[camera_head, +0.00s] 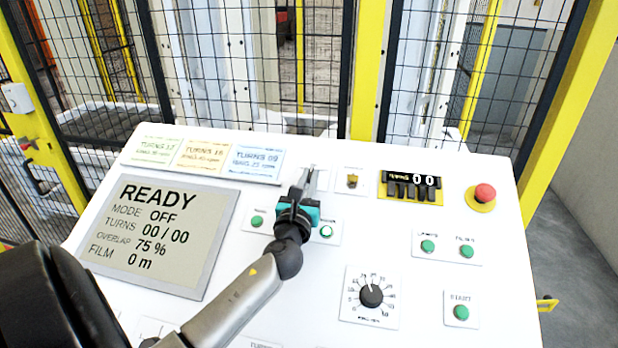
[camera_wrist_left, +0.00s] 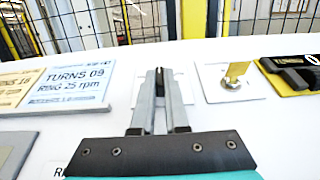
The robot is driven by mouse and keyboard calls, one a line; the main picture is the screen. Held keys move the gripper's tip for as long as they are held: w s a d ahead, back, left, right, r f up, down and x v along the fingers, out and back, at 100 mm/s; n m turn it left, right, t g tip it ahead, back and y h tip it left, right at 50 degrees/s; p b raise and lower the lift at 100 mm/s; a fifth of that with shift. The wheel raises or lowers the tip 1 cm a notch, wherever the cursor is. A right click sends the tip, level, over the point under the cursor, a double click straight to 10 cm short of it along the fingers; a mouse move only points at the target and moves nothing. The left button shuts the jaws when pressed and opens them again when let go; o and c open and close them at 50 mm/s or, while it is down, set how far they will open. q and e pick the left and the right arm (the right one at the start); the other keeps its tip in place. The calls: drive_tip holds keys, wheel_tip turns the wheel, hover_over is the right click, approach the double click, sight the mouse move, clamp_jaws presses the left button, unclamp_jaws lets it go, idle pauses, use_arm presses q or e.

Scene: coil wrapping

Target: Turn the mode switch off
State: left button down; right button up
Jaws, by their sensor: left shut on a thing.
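My left gripper (camera_head: 309,182) reaches over the white sloped control panel. Its two fingers are closed on a small dark switch lever, which I take to be the mode switch (camera_wrist_left: 161,74). The lever stands on a white plate (camera_wrist_left: 143,87) and is mostly hidden between the fingertips. The plate's label is not readable. The display (camera_head: 157,237) reads READY, MODE OFF, TURNS 00 / 00, OVERLAP 75 % and FILM 0 m. My right gripper is not in view.
Green buttons and a black dial (camera_head: 371,295) sit nearer. Cards (camera_head: 255,162) stand behind the display. A yellow-framed mesh fence (camera_head: 368,70) rises behind.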

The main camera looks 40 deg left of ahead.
use_arm(q)
drive_tip(key=c, duration=0.9)
unclamp_jaws()
drive_tip(key=b+v, duration=0.2)
drive_tip(key=v, duration=1.1)
drive_tip(key=shift+s+d+f, duration=0.1)
drive_tip(key=shift+s+d, duration=0.05)
drive_tip(key=shift+s, duration=0.1)
drive_tip(key=shift+v, duration=0.85)
